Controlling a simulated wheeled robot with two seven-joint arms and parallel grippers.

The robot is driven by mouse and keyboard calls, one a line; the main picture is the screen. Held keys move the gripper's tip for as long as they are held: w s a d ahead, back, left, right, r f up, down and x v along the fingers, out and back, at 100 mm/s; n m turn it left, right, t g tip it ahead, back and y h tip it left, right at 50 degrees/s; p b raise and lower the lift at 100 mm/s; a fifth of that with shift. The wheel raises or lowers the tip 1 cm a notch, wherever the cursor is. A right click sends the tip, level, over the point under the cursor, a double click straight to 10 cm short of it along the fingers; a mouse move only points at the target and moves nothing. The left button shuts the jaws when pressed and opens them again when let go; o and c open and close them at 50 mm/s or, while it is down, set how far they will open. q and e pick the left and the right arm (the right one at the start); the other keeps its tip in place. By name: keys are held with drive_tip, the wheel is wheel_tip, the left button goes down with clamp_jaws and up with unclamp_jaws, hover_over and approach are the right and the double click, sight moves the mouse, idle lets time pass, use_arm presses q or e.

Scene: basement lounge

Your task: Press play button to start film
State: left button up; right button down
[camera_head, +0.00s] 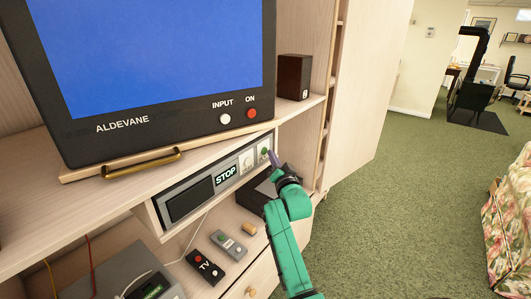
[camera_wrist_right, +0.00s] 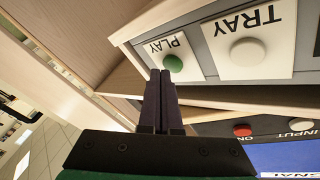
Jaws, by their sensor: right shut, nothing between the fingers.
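The green play button (camera_head: 264,152) is at the right end of the player (camera_head: 188,199) in the shelf slot under the TV. In the right wrist view the green play button (camera_wrist_right: 173,64) sits on a white PLAY label, upside down there. My right gripper (camera_head: 271,155) is shut and empty, its fingertips at the button's right side in the head view. In the wrist view the tips of my right gripper (camera_wrist_right: 160,72) overlap the button's lower edge; I cannot tell whether they touch it. The player's display (camera_head: 225,174) reads STOP. My left gripper is not in view.
A white TRAY button (camera_wrist_right: 247,53) is beside the play button. Remotes (camera_head: 205,267) lie on the shelf below. A dark speaker (camera_head: 293,77) stands right of the TV. Green carpet is open at right.

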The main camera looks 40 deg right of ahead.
drive_tip(key=shift+w+a, duration=0.1)
drive_tip(key=shift+w, duration=0.35)
drive_tip(key=shift+s, duration=0.1)
drive_tip(key=shift+s+p, duration=0.35)
drive_tip(key=s+d+p, duration=0.2)
drive_tip(key=s+p, duration=0.1)
drive_tip(key=s, duration=0.2)
drive_tip(key=shift+s+p, duration=0.35)
drive_tip(key=shift+s, duration=0.05)
